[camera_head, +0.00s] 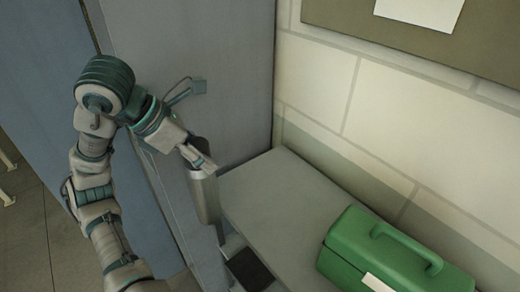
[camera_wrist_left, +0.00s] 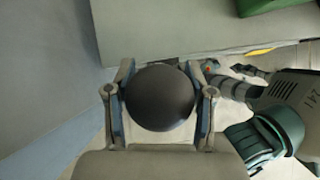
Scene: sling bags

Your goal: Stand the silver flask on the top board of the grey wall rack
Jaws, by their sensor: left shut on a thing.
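The silver flask (camera_head: 205,198) is a grey metal cylinder held roughly upright by my left gripper (camera_head: 202,168), which is shut on its upper part. In the head view it hangs at the left end of the grey rack's top board (camera_head: 275,190); I cannot tell its exact gap from the edge. In the left wrist view the flask's dark round top (camera_wrist_left: 160,98) sits between the two fingers of my left gripper (camera_wrist_left: 160,82). The board (camera_wrist_left: 215,30) shows beyond it.
A green toolbox (camera_head: 385,258) takes up the right part of the board; the board's left and middle are bare. A tiled wall (camera_head: 370,110) runs behind. A grey-blue panel (camera_head: 225,50) stands at the left. A dark flat thing (camera_head: 248,270) lies lower down.

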